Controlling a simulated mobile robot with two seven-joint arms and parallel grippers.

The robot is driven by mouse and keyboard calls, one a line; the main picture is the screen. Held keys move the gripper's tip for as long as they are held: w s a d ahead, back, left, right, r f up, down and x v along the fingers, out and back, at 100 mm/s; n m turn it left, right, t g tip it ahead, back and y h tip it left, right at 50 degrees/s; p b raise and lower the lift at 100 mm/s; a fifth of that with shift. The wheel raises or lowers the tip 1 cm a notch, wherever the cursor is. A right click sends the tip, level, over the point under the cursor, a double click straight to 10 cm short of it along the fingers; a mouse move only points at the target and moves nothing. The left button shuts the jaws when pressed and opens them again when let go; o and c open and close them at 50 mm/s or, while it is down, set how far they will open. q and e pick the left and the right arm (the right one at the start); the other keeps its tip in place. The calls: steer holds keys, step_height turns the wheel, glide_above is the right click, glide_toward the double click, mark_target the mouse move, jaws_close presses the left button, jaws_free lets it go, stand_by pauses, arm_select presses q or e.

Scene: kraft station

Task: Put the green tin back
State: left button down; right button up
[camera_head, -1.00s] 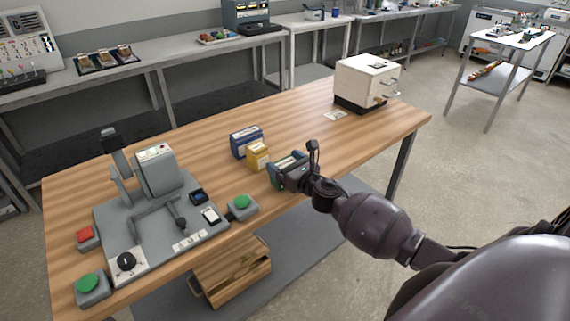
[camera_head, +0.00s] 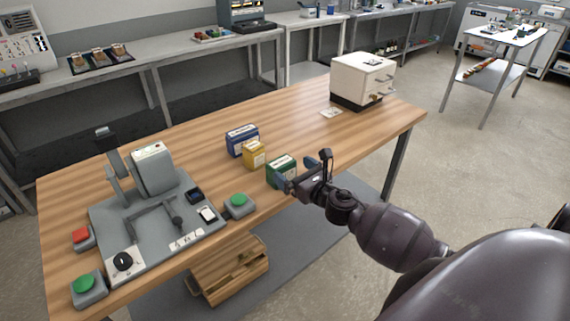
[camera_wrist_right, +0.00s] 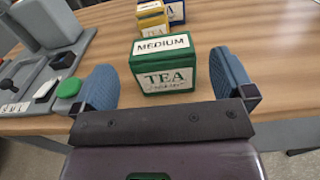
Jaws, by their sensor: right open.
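The green tin (camera_head: 281,169) stands upright on the wooden table near its front edge, in a row with a yellow tin (camera_head: 254,155) and a blue tin (camera_head: 242,140). In the right wrist view the green tin (camera_wrist_right: 163,66) shows a "MEDIUM" label on top and "TEA" on its face. My right gripper (camera_head: 286,183) is open just in front of it. In the wrist view its blue fingers (camera_wrist_right: 168,80) are spread left and right of the tin, with gaps on both sides, and the tin sits a little beyond them. My left gripper is not in view.
A grey press-like station (camera_head: 160,215) with a green button (camera_head: 238,202) stands to the left of the tins. The table between the tins and the box is mostly clear.

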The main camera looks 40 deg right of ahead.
steer(key=s, duration=0.6)
steer(key=s+a+f+m+g, duration=0.3)
steer(key=s+a+f+m, duration=0.2)
steer(key=m, duration=1.3)
steer(key=s+a+f+m+g+h, duration=0.1)
steer(key=s+a+f+m+g, duration=0.2)
steer(key=s+f+m, duration=0.9)
steer(key=shift+s+a+f+m, duration=0.3)
steer(key=shift+a+m, duration=1.15)
steer(key=shift+m, duration=1.45)
steer(key=shift+r, duration=0.1)
